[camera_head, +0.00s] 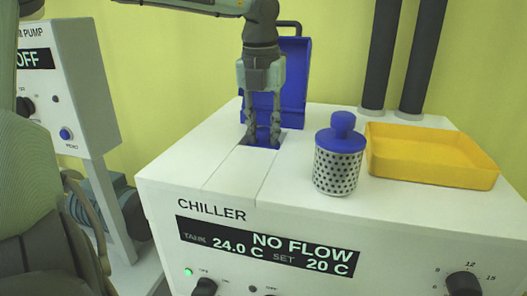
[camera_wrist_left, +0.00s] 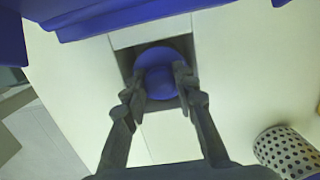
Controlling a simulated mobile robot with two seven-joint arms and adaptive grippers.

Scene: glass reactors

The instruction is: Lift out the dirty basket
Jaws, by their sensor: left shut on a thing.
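A square opening (camera_head: 266,144) in the chiller's white top has its blue lid standing open behind it. A basket sits down in it; only its round blue top with a knob (camera_wrist_left: 160,82) shows in the left wrist view, and its body is hidden. My left gripper (camera_head: 262,138) points straight down into the opening, with its fingers on either side of the knob, shut on it. In the wrist view the gripper (camera_wrist_left: 159,87) also straddles the knob. A second basket (camera_head: 339,170), perforated metal with a blue cap, stands upright on the chiller top. My right gripper is not in view.
The raised blue lid (camera_head: 294,80) stands close behind my left gripper. A yellow tray (camera_head: 430,181) lies empty at the right on the chiller (camera_head: 190,165). Two dark vertical pipes (camera_head: 381,55) rise behind it. A pump panel (camera_head: 85,90) stands at the left.

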